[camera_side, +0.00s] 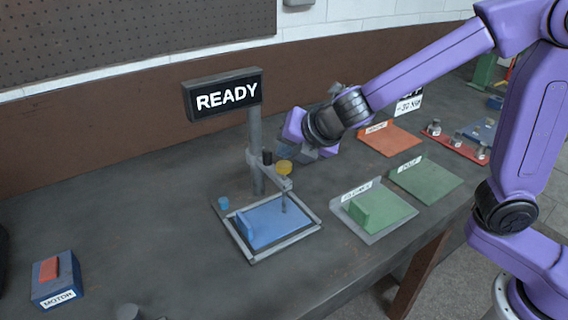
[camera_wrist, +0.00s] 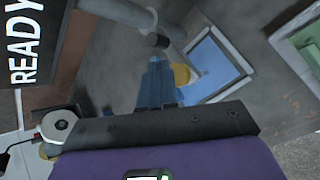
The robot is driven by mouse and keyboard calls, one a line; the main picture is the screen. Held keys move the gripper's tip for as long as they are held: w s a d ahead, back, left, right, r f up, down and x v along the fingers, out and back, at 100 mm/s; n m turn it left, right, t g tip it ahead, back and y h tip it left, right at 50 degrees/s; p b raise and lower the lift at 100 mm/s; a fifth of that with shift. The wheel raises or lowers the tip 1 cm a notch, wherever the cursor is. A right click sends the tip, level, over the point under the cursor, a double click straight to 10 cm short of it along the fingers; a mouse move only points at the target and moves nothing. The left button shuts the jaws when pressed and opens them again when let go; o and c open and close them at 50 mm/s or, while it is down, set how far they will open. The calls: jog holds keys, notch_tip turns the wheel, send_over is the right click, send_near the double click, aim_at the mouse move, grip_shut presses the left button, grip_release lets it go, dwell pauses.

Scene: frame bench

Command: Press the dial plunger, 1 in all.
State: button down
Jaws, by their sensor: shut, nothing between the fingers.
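The dial stand (camera_side: 257,150) rises behind a metal frame. Its short arm carries a yellow round cap (camera_side: 284,167), seemingly the dial plunger, with a thin rod (camera_side: 284,200) pointing down over a blue plate (camera_side: 270,222). My gripper (camera_side: 312,154) is above and to the right of the yellow cap in the side view. In the wrist view my shut, empty fingers (camera_wrist: 156,82) appear beside the yellow cap (camera_wrist: 181,76) and partly overlap it. Contact cannot be told. A sign (camera_side: 226,95) on the post reads READY.
Green trays (camera_side: 375,212) and (camera_side: 427,180) and an orange tray (camera_side: 390,139) lie to the right. A red rack with several small parts (camera_side: 455,143) is farther right. The bench between is clear.

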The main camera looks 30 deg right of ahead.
aim_at(284, 163)
jog(key=shift+f, duration=0.1)
jog(key=shift+f, duration=0.35)
jog(key=shift+f, duration=1.2)
dwell(1.5)
jog(key=shift+r, duration=1.65)
jog(key=shift+r, duration=2.5)
